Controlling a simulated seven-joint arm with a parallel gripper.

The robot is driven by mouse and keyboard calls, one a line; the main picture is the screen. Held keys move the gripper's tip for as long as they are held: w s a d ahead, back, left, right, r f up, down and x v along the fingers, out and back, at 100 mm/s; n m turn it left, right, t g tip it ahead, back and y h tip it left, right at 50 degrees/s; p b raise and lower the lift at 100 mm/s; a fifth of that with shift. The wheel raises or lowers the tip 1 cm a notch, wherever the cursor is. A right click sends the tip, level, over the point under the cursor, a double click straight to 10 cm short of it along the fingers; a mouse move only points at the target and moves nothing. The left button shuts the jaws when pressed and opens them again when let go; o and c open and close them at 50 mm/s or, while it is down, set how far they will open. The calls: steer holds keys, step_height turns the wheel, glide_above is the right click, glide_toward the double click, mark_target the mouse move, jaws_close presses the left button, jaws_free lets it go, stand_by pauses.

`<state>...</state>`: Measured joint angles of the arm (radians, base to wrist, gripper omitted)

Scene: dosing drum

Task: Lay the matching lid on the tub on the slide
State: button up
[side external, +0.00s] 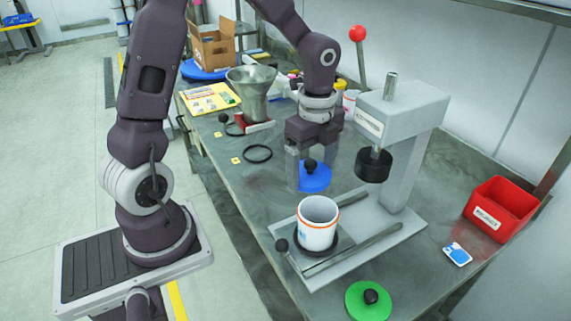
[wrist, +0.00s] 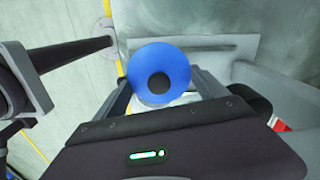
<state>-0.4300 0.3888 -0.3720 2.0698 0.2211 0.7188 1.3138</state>
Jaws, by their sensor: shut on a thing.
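My gripper (side external: 311,170) is shut on the black knob of a blue lid (side external: 318,180). It holds the lid in the air behind and above the tub; the lid also shows between the fingers in the wrist view (wrist: 148,62). The open tub (side external: 318,232) is white with an orange band near its rim and a small coloured mark on its side. It stands upright on the slide (side external: 345,262), in a dark round seat. A green lid (side external: 362,303) with a black knob lies on the table at the front. In the wrist view, a pale patch below the blue lid may be the tub.
A grey press (side external: 405,115) with a black plunger and red-balled lever stands right of my gripper. A red bin (side external: 500,208) and a blue-white card (side external: 457,254) lie at the right. A metal hopper (side external: 252,90) and black ring (side external: 257,154) are at the back left.

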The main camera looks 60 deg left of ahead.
mark_target(324, 176)
steer(key=s+d+r, duration=0.1)
steer(key=d+r, duration=0.2)
steer(key=d, duration=0.3)
steer(key=shift+a+f, duration=0.15)
steer(key=shift+f, duration=2.95)
steer(key=shift+f, duration=0.5)
steer(key=o, duration=1.2)
steer(key=shift+r, duration=3.55)
steer(key=shift+s, duration=0.1)
